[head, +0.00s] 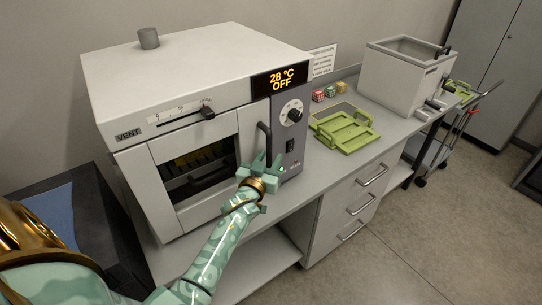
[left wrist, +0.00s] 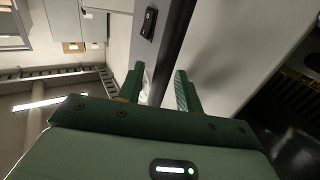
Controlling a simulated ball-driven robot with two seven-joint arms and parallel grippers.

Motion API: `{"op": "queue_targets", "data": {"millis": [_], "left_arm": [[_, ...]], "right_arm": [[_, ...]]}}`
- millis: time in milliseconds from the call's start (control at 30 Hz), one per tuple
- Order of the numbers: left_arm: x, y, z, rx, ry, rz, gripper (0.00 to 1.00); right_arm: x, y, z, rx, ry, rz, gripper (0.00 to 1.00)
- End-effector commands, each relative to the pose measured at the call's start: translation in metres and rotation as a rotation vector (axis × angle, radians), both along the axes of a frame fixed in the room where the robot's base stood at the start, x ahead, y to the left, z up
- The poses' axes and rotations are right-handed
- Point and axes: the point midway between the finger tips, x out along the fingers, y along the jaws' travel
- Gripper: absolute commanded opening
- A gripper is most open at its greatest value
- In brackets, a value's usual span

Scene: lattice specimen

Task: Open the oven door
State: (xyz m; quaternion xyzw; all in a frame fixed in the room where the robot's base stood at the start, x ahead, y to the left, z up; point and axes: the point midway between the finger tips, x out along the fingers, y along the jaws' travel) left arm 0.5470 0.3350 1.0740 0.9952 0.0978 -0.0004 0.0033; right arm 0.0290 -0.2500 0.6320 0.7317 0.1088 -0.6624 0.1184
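The oven (head: 190,65) stands on the left of the bench. Its door, with a dark window (head: 196,168), looks shut. A black upright handle (head: 265,138) is at the door's right edge. My left gripper (head: 267,162) is at the handle's lower part and hides its lower end. In the left wrist view, its two green fingers (left wrist: 160,82) are apart, with the dark handle bar (left wrist: 175,35) running between them. I see gaps beside the bar, so the fingers do not look closed on it. My right gripper is not in view.
The control panel with display (head: 281,78) and knob (head: 292,111) is right of the handle. Green trays (head: 345,132) and small coloured blocks (head: 330,92) lie further right, before a grey bath (head: 398,80). The floor before the drawers (head: 355,200) is clear.

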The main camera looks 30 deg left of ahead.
Motion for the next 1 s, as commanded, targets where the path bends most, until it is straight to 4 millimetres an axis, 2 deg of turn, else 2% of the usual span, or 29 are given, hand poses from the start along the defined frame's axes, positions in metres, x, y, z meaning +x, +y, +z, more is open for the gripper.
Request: {"op": "queue_targets", "data": {"millis": [133, 267, 500, 667, 867, 1000], "left_arm": [[0.0, 0.0, 0.0, 0.0, 0.0, 0.0, 0.35], [0.0, 0.0, 0.0, 0.0, 0.0, 0.0, 0.0], [-0.001, -0.002, 0.0, 0.001, 0.001, -0.006, 0.0], [-0.009, -0.013, 0.002, 0.002, 0.003, -0.044, 0.0], [-0.033, -0.046, 0.004, 0.002, 0.005, -0.156, 0.0], [-0.062, -0.076, 0.005, 0.002, 0.008, -0.27, 0.0]], "right_arm": [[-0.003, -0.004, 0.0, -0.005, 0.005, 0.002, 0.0], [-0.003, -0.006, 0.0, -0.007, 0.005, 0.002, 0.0], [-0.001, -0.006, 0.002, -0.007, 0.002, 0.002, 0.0], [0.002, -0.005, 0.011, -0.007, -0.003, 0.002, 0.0], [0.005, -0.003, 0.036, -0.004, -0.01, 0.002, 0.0], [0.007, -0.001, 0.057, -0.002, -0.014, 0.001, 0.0]]}}
